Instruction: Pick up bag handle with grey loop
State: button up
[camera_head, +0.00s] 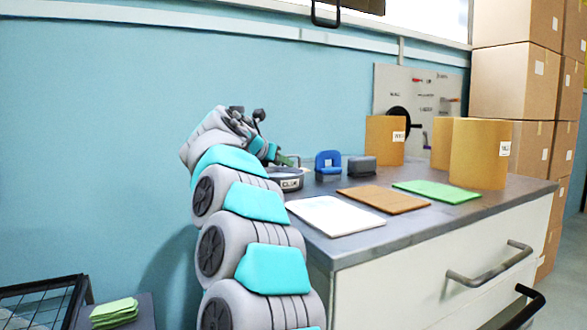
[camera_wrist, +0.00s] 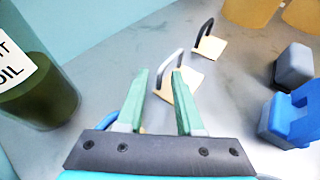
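The bag handle with a light grey loop (camera_wrist: 168,66) shows in the wrist view, its cream base lying on the grey worktop. It is just ahead of my gripper (camera_wrist: 157,76), near the right fingertip, which overlaps part of the base. I cannot tell whether the right finger touches the handle. A similar handle with a dark loop (camera_wrist: 205,32) lies farther back. In the head view my gripper (camera_head: 289,161) is low over the worktop's far left corner; the grey-loop handle cannot be made out there.
A dark labelled container (camera_wrist: 40,85) stands left of my gripper. A blue loop (camera_wrist: 112,125) shows beside the left finger. A blue object (camera_wrist: 290,115) and a dark grey block (camera_wrist: 294,66) stand at right. Brown rolls (camera_head: 480,155) and flat sheets (camera_head: 335,215) occupy the worktop (camera_head: 400,235).

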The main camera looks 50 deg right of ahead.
grip_shut()
jog(key=shift+r, duration=0.15)
dwell(0.5)
jog(key=shift+r, duration=2)
jog(key=shift+s+d+r, duration=0.1)
jog(key=shift+s+r, duration=0.05)
jog(key=shift+r, duration=0.3)
jog(key=shift+s+d+r, duration=0.1)
jog(key=shift+s+r, duration=0.05)
jog(key=shift+r, duration=0.25)
jog(key=shift+a+r, duration=0.1)
jog(key=shift+r, duration=0.25)
jog(key=shift+w+r, duration=0.1)
jog(key=shift+w, duration=0.15)
